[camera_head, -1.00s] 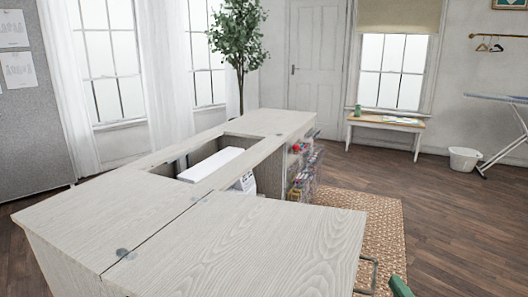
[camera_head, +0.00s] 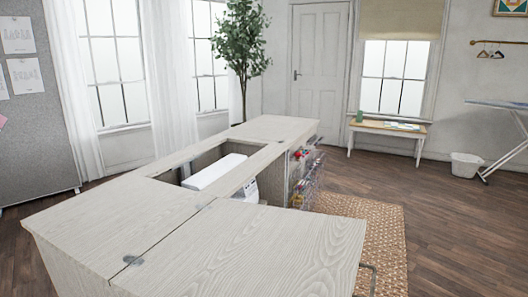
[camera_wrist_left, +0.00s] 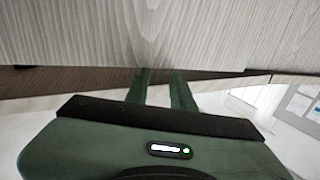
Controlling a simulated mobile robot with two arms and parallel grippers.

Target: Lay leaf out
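The pale wood-grain sewing cabinet (camera_head: 110,220) fills the lower left of the head view. A near panel (camera_head: 270,245), apparently the leaf, lies flat and about level with the top beside it. A white sewing machine (camera_head: 214,171) sits in the cabinet's opening. In the left wrist view my left gripper (camera_wrist_left: 161,72) has its two green fingers apart with nothing between them. Their tips are at the lower edge of a pale wood panel (camera_wrist_left: 160,30); I cannot tell whether they touch. My right gripper is not in view.
Clear plastic bins (camera_head: 305,180) hang on the cabinet's right side. A woven rug (camera_head: 385,235) lies to the right, with open wood floor (camera_head: 440,205) beyond. A small bench (camera_head: 388,127), a white basket (camera_head: 465,166) and an ironing board (camera_head: 500,104) stand farther back.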

